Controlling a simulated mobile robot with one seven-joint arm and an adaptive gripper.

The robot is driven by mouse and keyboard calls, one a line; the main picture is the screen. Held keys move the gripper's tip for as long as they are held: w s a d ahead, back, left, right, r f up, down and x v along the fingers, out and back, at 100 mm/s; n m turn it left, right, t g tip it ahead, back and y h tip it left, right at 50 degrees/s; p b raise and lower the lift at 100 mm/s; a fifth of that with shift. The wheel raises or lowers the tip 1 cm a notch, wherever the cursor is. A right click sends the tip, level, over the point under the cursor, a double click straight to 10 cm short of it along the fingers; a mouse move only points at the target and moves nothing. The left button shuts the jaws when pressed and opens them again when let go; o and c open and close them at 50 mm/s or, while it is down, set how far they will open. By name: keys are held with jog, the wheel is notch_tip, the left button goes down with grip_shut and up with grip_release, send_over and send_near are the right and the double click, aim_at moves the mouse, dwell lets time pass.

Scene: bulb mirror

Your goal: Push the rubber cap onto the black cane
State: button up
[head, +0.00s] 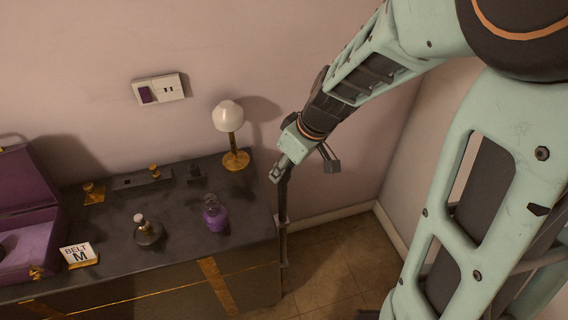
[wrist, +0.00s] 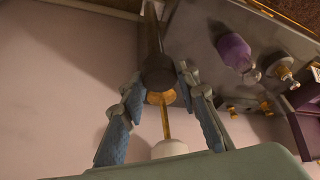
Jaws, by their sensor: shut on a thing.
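The black cane (head: 283,235) stands nearly upright beside the right end of the dark cabinet. My gripper (head: 277,176) is at its upper end, pointing down. In the wrist view my gripper (wrist: 160,80) has its two blue-padded fingers on either side of a dark, rounded piece, which looks like the rubber cap (wrist: 158,70). The fingers are shut on it. The cane (wrist: 151,30) runs away from it, roughly in line. I cannot tell whether the cap is seated on the cane or only against its end. In the head view the cap is hard to make out.
A lamp with a white shade (head: 228,117) stands close to the left of my gripper on the cabinet top (head: 185,235). A purple bottle (head: 215,214), a dark round bottle (head: 147,230), a card (head: 78,255) and an open purple case (head: 28,245) are further left. Walls are behind and right.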

jog(key=shift+r+p, duration=0.3)
jog(key=shift+r, duration=0.4)
jog(key=shift+b, duration=0.75)
dwell(1.3)
jog(key=shift+f+b, duration=1.05)
jog(key=o, duration=0.9)
jog(key=shift+r, duration=0.1)
